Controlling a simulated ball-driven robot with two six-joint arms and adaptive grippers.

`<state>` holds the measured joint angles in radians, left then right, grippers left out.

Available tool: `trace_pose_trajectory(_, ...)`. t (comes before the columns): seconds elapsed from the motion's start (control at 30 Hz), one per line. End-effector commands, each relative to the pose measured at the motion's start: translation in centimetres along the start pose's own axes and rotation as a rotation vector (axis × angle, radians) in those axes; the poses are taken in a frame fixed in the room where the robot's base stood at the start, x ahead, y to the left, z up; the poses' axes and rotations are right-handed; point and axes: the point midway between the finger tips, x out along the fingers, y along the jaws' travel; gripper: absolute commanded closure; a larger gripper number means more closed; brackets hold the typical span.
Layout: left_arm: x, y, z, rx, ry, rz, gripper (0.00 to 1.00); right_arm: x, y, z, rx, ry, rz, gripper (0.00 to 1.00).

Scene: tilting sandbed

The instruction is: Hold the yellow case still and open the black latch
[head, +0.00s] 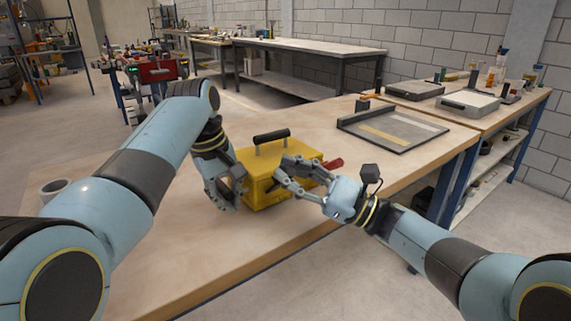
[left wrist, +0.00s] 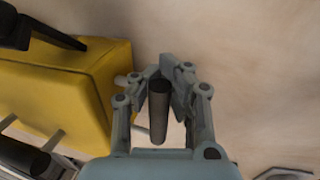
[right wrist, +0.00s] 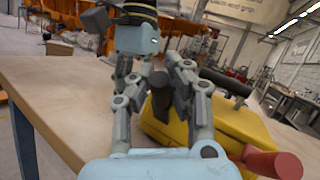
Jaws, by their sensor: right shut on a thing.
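The yellow case (head: 262,189) sits on the wooden bench, with a black handle (head: 272,136) on top. My left gripper (head: 232,192) is at the case's left side, pointing down. In the left wrist view a dark cylindrical bar (left wrist: 158,112) lies between its parted fingers beside the case (left wrist: 75,85); I cannot tell whether they touch it. My right gripper (head: 283,172) is at the case's front right. In the right wrist view its fingers are shut on a dark piece (right wrist: 183,95) at the yellow case (right wrist: 215,125), seemingly the black latch, mostly hidden by the fingers.
A grey cup (head: 55,186) stands far left. A flat grey tray (head: 392,126) lies at the back right. The bench front edge is close; the bench front middle is clear.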

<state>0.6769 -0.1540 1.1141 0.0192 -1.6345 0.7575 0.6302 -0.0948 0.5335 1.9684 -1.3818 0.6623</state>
Motion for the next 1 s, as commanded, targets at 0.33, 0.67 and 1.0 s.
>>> trace_pose_trajectory(0.33,-0.18,0.14,-0.06,0.002,0.002,0.003,1.00,-0.61,0.40,-0.18,-0.030,-0.042,-0.016,1.00)
trace_pose_trajectory(0.67,-0.19,0.14,-0.10,0.001,0.003,0.004,1.00,-0.61,0.41,-0.20,-0.029,-0.041,-0.015,0.73)
trace_pose_trajectory(1.0,-0.15,0.13,-0.05,0.001,0.002,0.003,1.00,-0.53,0.33,-0.11,-0.031,-0.042,-0.015,0.58)
